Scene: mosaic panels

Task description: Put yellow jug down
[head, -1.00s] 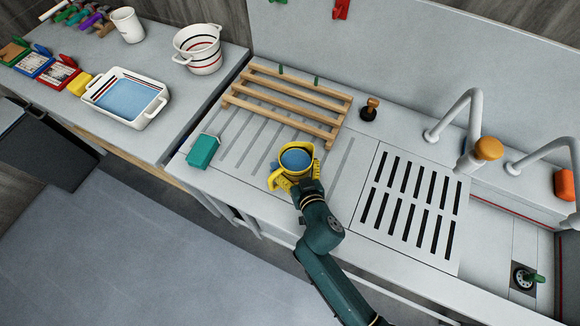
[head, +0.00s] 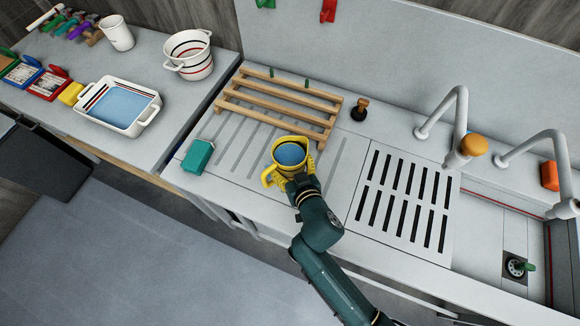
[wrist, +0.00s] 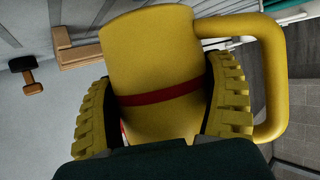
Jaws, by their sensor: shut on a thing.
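The yellow jug (head: 289,153) is over the ribbed drainboard, in front of the wooden rack, and has blue inside. My gripper (head: 297,180) is shut on the jug's body from the near side. In the wrist view, the yellow jug (wrist: 155,70) with a red band sits between the two yellow ridged fingers of my gripper (wrist: 165,110). Its handle is on the right there, outside the fingers. The jug's underside is hidden, and I cannot tell whether it touches the drainboard.
A wooden rack (head: 281,99) stands behind the jug. A teal box (head: 197,156) is to the left. A slotted grate (head: 405,203) is to the right, with a brown-knobbed stopper (head: 360,109) behind. The ribbed drainboard (head: 238,150) has bare space left of the jug.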

